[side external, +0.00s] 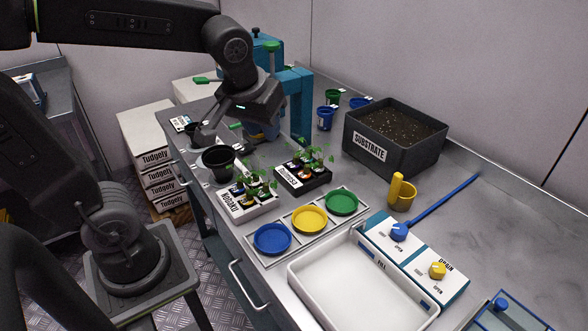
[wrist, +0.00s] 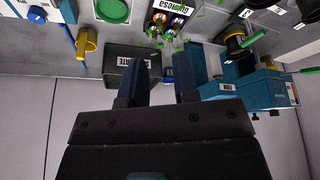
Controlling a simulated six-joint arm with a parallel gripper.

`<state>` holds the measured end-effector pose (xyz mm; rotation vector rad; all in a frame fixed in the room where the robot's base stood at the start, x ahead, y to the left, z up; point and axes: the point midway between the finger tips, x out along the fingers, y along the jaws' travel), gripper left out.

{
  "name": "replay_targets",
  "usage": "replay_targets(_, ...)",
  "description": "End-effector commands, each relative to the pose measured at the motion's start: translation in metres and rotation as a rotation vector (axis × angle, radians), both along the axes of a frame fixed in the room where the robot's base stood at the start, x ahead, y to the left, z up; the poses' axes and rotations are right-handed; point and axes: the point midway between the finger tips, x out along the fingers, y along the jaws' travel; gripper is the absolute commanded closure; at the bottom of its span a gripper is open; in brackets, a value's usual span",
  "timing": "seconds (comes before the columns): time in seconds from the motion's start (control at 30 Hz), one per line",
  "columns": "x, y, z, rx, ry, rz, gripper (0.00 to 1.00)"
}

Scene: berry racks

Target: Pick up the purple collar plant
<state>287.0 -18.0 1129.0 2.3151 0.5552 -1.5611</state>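Seedlings stand in two small racks. The black rack (side external: 303,184) holds several leafy plants (side external: 312,158) with small coloured collars, and the white rack (side external: 249,207) beside it holds more plants (side external: 262,180). In the wrist view, plants (wrist: 168,30) in the labelled rack show dark, bluish-purple and orange collars at the top; which one is purple is too small to tell surely. My gripper (wrist: 162,88) has its two dark fingers apart with nothing between them. In the side view my gripper is above the bench's far left part, away from both racks.
A black pot (side external: 219,165) stands left of the racks. A blue press-like stand (side external: 298,105) rises behind my gripper. Clear bench lies right of the bin.

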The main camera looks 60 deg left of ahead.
Motion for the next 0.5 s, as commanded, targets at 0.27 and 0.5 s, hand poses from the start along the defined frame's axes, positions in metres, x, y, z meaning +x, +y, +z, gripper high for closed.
replay_targets(0.27,0.087,0.035,-0.032,0.016,0.031,0.465,0.72)
replay_targets(0.5,0.117,0.049,-0.053,0.031,0.012,0.644,0.72)
